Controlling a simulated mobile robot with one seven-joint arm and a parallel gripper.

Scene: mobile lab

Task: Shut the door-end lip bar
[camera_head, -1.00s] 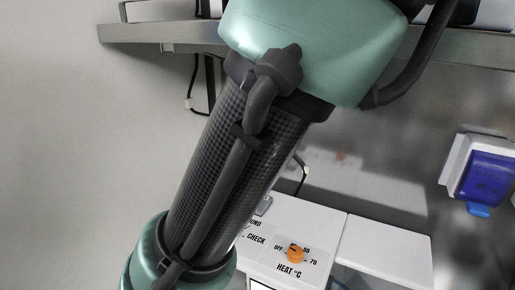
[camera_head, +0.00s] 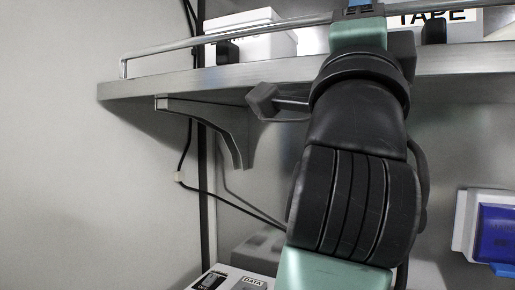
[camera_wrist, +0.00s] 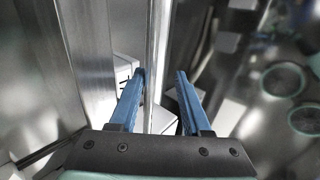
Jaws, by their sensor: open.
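The metal lip bar (camera_head: 215,38) runs along the front edge of the shelf (camera_head: 150,88) in the head view, bending down to the shelf at its left end. It also shows in the wrist view as a bright upright rod (camera_wrist: 157,60). My gripper (camera_wrist: 160,75) is open, with one blue finger on each side of the rod in the picture. I see no clear contact, and cannot tell how deep the rod sits between the fingers. In the head view my wrist hides part of the bar, and the fingers are mostly out of frame at the top.
A white box (camera_head: 262,38) and a box marked TAPE (camera_head: 440,18) stand on the shelf behind the bar. A bracket (camera_head: 215,125) is under the shelf. A blue-covered wall socket (camera_head: 495,230) is at right, and a white device (camera_head: 235,279) lies below.

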